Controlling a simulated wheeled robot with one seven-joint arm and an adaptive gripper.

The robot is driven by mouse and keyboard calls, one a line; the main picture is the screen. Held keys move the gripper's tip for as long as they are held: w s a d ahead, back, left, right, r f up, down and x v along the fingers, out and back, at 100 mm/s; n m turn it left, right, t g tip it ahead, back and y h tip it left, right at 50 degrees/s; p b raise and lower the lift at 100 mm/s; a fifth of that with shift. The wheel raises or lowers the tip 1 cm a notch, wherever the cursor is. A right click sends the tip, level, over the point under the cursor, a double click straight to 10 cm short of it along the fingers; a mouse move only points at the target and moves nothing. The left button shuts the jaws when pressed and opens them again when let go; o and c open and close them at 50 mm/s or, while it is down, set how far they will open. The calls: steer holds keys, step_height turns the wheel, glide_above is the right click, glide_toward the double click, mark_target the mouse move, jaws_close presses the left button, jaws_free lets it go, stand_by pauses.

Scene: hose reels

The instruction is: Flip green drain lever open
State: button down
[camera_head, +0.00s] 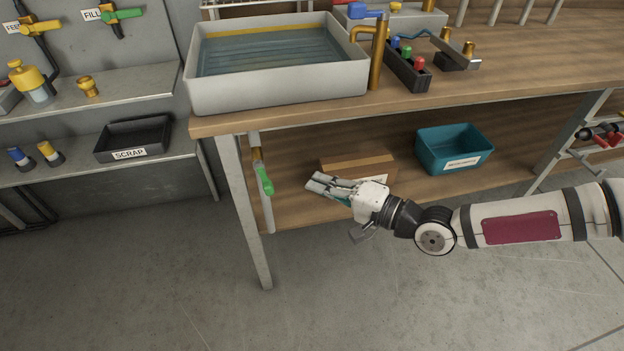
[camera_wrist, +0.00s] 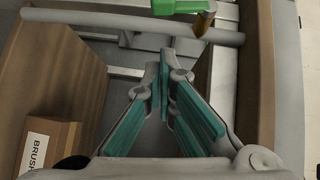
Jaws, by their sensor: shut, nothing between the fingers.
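The green drain lever (camera_head: 263,179) sits on a brass valve on the grey drain pipe (camera_head: 267,213) below the basin, near the table's front left leg. It hangs down the pipe's side in the head view. In the wrist view the green lever (camera_wrist: 182,7) and its brass fitting are at the top edge, partly cut off. My gripper (camera_head: 311,184) is to the right of the lever, apart from it, with its fingers pointing left. In the wrist view the fingertips (camera_wrist: 164,83) are together with nothing between them, and the lever lies beyond them.
A cardboard box (camera_head: 357,164) stands on the lower shelf just behind my gripper. A teal bin (camera_head: 454,151) stands farther right. The table leg (camera_head: 249,213) is left of the pipe. The grey water basin (camera_head: 280,93) is above. The space between fingertips and lever looks clear.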

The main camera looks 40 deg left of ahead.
steer(key=d, duration=0.6)
steer(key=shift+w+d+r+p, duration=0.2)
steer(key=shift+d+r+p, duration=0.2)
steer(key=shift+r+p, duration=0.05)
